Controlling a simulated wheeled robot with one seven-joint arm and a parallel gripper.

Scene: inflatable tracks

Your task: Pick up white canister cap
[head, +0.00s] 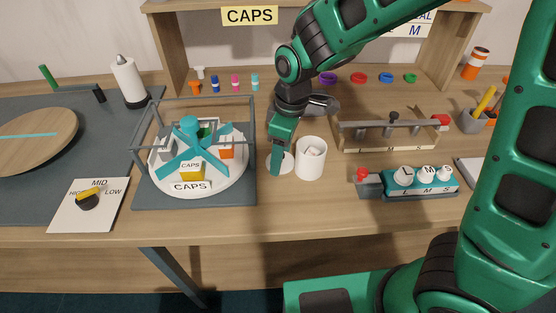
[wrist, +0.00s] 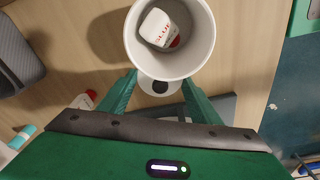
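The white canister cap (head: 288,163) is a flat white disc lying on the bench just left of the white canister (head: 311,158). In the wrist view the cap (wrist: 146,84) has a dark round middle and shows between my fingers, partly hidden by the canister (wrist: 133,45). The canister is open at the top and holds a white piece with red lettering (wrist: 158,28). My gripper (head: 276,167) points down at the cap and covers part of it. In the wrist view my gripper's fingers (wrist: 159,84) are spread on either side of the cap; contact cannot be told.
A round caps carousel (head: 218,190) in a frame stands close on the left. A wooden rack (head: 388,145) and a teal block with white knobs (head: 420,180) stand to the right. Small coloured caps (head: 328,78) line the back. The bench front is mostly clear.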

